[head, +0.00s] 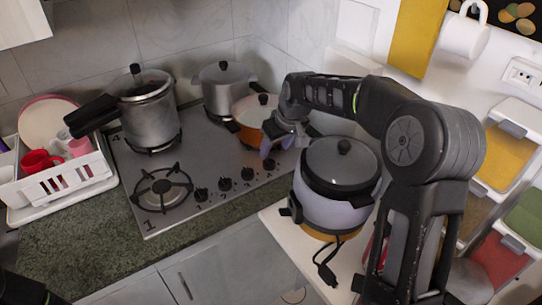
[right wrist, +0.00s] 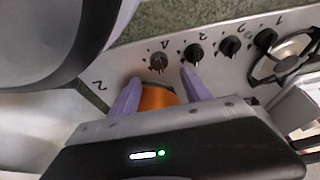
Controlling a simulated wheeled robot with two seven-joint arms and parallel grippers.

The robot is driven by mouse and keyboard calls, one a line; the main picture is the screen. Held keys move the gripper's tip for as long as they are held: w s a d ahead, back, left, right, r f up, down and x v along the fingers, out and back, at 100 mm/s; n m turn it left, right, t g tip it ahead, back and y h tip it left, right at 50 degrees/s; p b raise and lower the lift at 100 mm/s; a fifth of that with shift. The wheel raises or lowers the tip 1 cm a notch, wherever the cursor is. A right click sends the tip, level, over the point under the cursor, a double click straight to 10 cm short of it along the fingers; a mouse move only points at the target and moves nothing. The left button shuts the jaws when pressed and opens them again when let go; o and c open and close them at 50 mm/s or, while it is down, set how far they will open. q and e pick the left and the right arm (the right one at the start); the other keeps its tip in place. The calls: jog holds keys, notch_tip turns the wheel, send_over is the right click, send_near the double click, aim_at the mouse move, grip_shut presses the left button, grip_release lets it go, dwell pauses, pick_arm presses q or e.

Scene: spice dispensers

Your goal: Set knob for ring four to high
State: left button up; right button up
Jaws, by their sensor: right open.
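The stove's front strip carries a row of black knobs. In the right wrist view the leftmost knob (right wrist: 158,62) has a small label that looks like a 4; in the head view it is the rightmost knob (head: 268,163). The other knobs (right wrist: 193,53) run to its right. My right gripper (head: 274,148) is open above this end of the row. In the wrist view its purple fingertips (right wrist: 161,76) are spread, with the leftmost knob just beyond the gap, apparently untouched. Ring four, marked at the stove's back left, is under the pressure cooker (head: 150,110). My left gripper is not visible.
An orange pot (head: 250,128) stands close behind my right gripper, and its side shows between the fingers. A rice cooker (head: 336,200) stands on the counter right of the stove. A steel pot (head: 224,90) is at the back. The front left burner (head: 160,188) is bare.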

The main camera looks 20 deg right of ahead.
aim_at(269, 160)
jog(key=shift+p+x, duration=0.95)
jog(key=shift+x, duration=3.05)
jog(key=shift+c, duration=0.6)
grip_shut()
